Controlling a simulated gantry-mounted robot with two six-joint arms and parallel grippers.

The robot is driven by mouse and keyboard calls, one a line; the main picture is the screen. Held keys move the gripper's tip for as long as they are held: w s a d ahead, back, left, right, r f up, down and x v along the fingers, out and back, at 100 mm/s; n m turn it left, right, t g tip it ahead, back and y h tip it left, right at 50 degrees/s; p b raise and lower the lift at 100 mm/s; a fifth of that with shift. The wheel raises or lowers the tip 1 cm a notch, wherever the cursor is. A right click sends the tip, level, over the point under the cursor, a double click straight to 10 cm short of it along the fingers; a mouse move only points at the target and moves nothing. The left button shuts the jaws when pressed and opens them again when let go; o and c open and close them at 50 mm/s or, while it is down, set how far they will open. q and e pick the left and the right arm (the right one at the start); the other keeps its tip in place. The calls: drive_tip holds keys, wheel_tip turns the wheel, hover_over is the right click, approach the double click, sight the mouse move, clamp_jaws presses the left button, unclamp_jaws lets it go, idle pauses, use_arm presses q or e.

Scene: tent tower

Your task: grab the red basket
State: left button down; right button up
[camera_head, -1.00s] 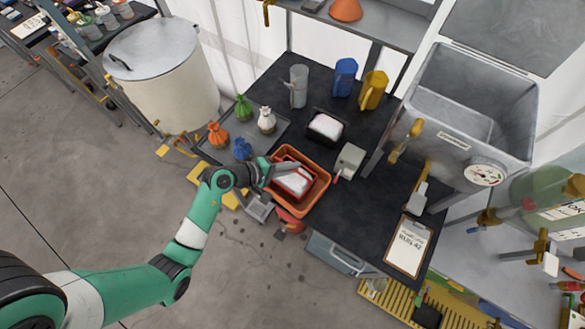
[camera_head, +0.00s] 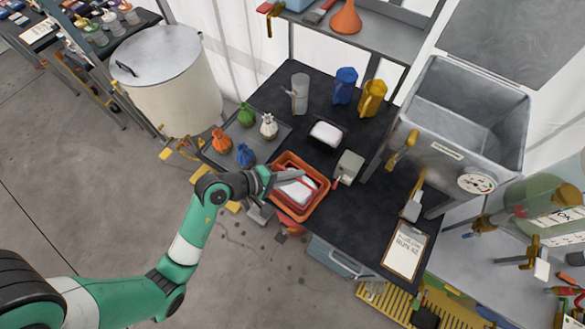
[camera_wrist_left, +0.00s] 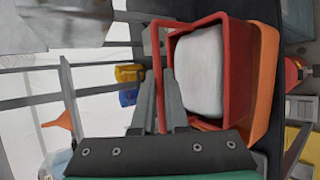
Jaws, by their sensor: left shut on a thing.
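The red basket (camera_head: 314,183), with a white block (camera_head: 297,191) in it, is within the larger orange bin (camera_head: 294,214) on the dark worktable. It also shows in the left wrist view (camera_wrist_left: 241,75), beside the orange bin wall (camera_wrist_left: 264,85). My left gripper (camera_head: 272,179) reaches in from the left over the bin's edge. In the left wrist view its fingers (camera_wrist_left: 162,98) are shut on the basket's red handle (camera_wrist_left: 157,70). I cannot tell whether the basket is lifted off the bin's floor. My right gripper is not in view.
Several small tied sacks stand on a grey tray (camera_head: 219,155) left of the bin. A black tub (camera_head: 327,133) with white contents and a grey box (camera_head: 349,166) are close behind. Jugs stand at the back. A clipboard (camera_head: 407,248) lies on the right.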

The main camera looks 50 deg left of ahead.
use_arm(q)
drive_tip(key=s+d+r+p, duration=0.1)
drive_tip(key=s+d+r, duration=0.4)
drive_tip(key=d, duration=0.3)
drive_tip(key=shift+s+p, duration=0.15)
drive_tip(key=shift+p, duration=0.2)
